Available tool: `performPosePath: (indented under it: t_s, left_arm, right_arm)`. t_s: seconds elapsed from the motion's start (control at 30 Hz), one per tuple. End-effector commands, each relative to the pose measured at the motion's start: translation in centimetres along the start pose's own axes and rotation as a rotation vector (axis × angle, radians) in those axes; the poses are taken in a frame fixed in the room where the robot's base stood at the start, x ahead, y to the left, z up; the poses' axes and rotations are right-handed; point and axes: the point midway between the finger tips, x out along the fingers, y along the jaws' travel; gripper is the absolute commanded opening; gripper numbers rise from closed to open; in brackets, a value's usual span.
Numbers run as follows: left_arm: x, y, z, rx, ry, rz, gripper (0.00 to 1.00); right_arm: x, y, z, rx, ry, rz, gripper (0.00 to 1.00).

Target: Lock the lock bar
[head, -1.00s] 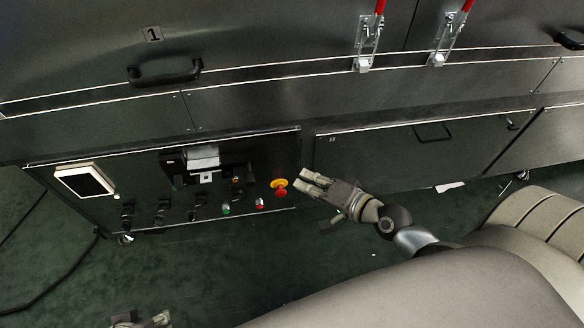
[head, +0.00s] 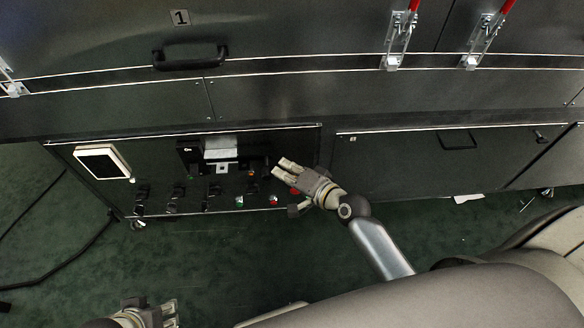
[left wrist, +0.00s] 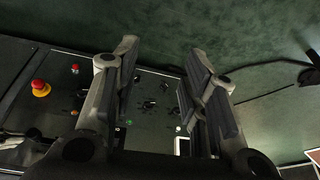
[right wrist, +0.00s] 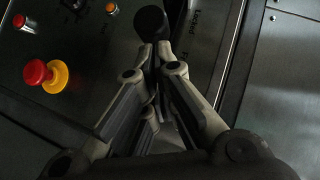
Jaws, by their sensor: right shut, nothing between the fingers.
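My right gripper (head: 283,168) is shut and empty in front of the right end of the control panel (head: 158,196). In the right wrist view its fingertips (right wrist: 158,52) are close to a round black knob (right wrist: 151,22); I cannot tell whether they touch it. Lettering that looks like "Locked" (right wrist: 196,18) is beside the knob, on the panel. Which part is the lock bar is not clear; red-handled latches (head: 400,40) (head: 487,40) are on the upper housing. My left gripper (head: 170,308) is low in the head view and open and empty in the left wrist view (left wrist: 160,75).
A red emergency stop on a yellow ring (right wrist: 46,75) is left of my right fingers. The panel also has a screen (head: 102,161) and several switches. A black handle (head: 190,57) sticks out above. The green floor (head: 230,260) in front is mostly clear.

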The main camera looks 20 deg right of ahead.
Motion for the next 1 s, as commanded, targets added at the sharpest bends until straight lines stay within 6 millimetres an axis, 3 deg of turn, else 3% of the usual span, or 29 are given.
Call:
performPosePath:
  t_s: [0.37,0.53,0.7,1.0]
  left_arm:
    - [-0.3,0.0,-0.1,0.0,-0.001,0.0,0.4]
    - [-2.0,-0.1,-0.7,0.001,0.001,0.0,0.4]
    - [1.7,0.1,-0.5,0.003,-0.02,0.003,0.4]
    - [4.1,0.2,-0.2,0.004,-0.029,0.005,0.4]
  right_arm:
    - [0.2,-0.3,0.2,0.001,0.0,0.0,0.0]
    - [1.9,-2.2,2.0,0.003,-0.001,-0.001,0.0]
    - [3.2,-2.7,3.4,0.002,0.0,0.0,0.0]
    - [4.1,-3.2,4.5,0.0,-0.001,-0.001,0.0]
